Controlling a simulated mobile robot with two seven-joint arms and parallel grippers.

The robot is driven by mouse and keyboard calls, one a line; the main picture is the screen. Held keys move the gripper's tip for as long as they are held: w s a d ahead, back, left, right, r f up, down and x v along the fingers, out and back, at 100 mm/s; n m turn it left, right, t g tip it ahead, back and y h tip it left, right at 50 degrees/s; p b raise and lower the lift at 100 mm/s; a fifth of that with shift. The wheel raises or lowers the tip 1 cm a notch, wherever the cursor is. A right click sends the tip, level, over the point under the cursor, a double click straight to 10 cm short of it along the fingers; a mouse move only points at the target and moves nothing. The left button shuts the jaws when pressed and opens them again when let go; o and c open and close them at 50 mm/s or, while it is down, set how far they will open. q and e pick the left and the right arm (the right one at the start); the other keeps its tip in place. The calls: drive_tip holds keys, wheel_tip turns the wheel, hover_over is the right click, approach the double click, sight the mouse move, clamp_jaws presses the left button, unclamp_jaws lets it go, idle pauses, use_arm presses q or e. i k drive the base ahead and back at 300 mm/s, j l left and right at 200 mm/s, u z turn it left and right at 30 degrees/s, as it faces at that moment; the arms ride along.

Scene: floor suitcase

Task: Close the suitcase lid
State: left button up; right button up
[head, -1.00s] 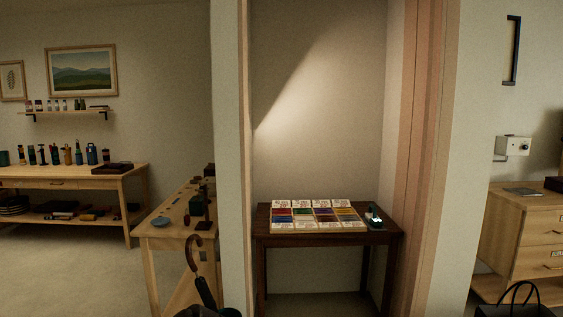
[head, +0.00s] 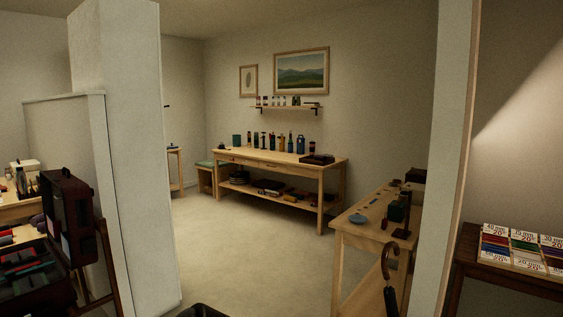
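An open dark case (head: 35,287) is at the lower left of the head view, cut off by the picture's edge. Its dark reddish lid (head: 68,215) stands upright, and several dark, green and red items lie inside. It appears to rest on a wooden stand. I cannot tell whether it is the task's suitcase; no other open suitcase shows. Neither of my grippers is in view.
A white wall end (head: 135,160) stands right of the case. Open pale floor (head: 235,250) lies beyond. A wooden workbench (head: 270,165) is at the back, a side table (head: 350,225) with an umbrella (head: 388,270) at right. A dark object (head: 200,311) shows at the bottom edge.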

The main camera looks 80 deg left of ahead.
sight(76, 195)
drive_tip(key=u, duration=4.15)
drive_tip(key=i+l+u, duration=0.15)
drive_tip(key=u, duration=0.25)
drive_tip(key=i+l+u, duration=0.55)
drive_tip(key=l, duration=0.15)
drive_tip(key=i+l+u, duration=0.15)
drive_tip(key=l, duration=0.15)
drive_tip(key=i+l, duration=0.15)
drive_tip(key=l, duration=0.25)
drive_tip(key=i+l+u, duration=0.1)
drive_tip(key=l, duration=0.25)
drive_tip(key=i+l, duration=0.25)
drive_tip(key=l, duration=0.15)
drive_tip(key=i+l+u, duration=0.1)
drive_tip(key=l, duration=0.3)
